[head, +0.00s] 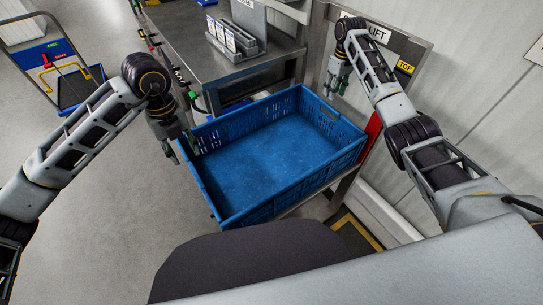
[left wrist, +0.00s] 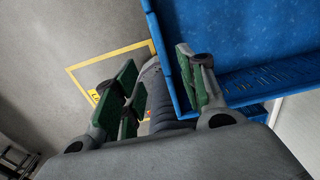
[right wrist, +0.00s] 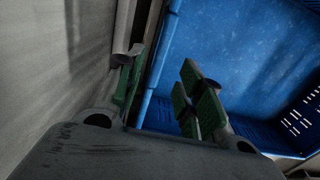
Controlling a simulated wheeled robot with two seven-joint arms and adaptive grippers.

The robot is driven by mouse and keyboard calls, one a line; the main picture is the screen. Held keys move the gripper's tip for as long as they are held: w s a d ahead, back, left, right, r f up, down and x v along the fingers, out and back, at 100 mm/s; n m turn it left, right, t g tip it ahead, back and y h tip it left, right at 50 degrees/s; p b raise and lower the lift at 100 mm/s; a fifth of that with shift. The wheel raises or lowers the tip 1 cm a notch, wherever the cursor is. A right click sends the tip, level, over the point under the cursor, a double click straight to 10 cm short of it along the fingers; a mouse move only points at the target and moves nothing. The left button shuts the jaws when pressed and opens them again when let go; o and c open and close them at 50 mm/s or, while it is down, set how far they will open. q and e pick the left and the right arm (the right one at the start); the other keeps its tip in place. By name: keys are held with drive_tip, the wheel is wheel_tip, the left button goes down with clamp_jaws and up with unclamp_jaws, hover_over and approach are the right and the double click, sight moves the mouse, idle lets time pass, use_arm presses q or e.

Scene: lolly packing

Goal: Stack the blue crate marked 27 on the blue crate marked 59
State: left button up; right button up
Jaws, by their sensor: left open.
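One large blue crate (head: 265,150) stands open and empty in front of me in the head view. It also fills the upper right of the left wrist view (left wrist: 255,40) and the right wrist view (right wrist: 225,40). I cannot read a number on it, and I cannot make out a second crate separately. My left gripper (head: 182,148) is open at the crate's left wall, with one finger near the wall and the other outside. My right gripper (head: 336,88) is open by the crate's far right corner. Its fingers in the right wrist view (right wrist: 162,65) lie apart near the crate's edge.
A metal bench (head: 190,50) with a grey rack (head: 235,42) stands behind the crate. A lift frame with a sign (head: 378,35) and a red strip (head: 371,135) are to the right, close to my right arm. A trolley (head: 75,85) stands far left. The left floor is clear.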

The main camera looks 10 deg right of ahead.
sight(195, 173)
use_arm(q)
drive_tip(key=shift+f, duration=0.15)
use_arm(e)
drive_tip(key=shift+f, duration=0.15)
use_arm(q)
drive_tip(key=shift+f, duration=6.75)
use_arm(e)
drive_tip(key=shift+f, duration=6.8)
drive_tip(key=shift+c, duration=0.3)
use_arm(q)
clamp_jaws()
use_arm(e)
clamp_jaws()
use_arm(q)
drive_tip(key=shift+w, duration=0.1)
use_arm(e)
drive_tip(key=shift+w+r, duration=0.1)
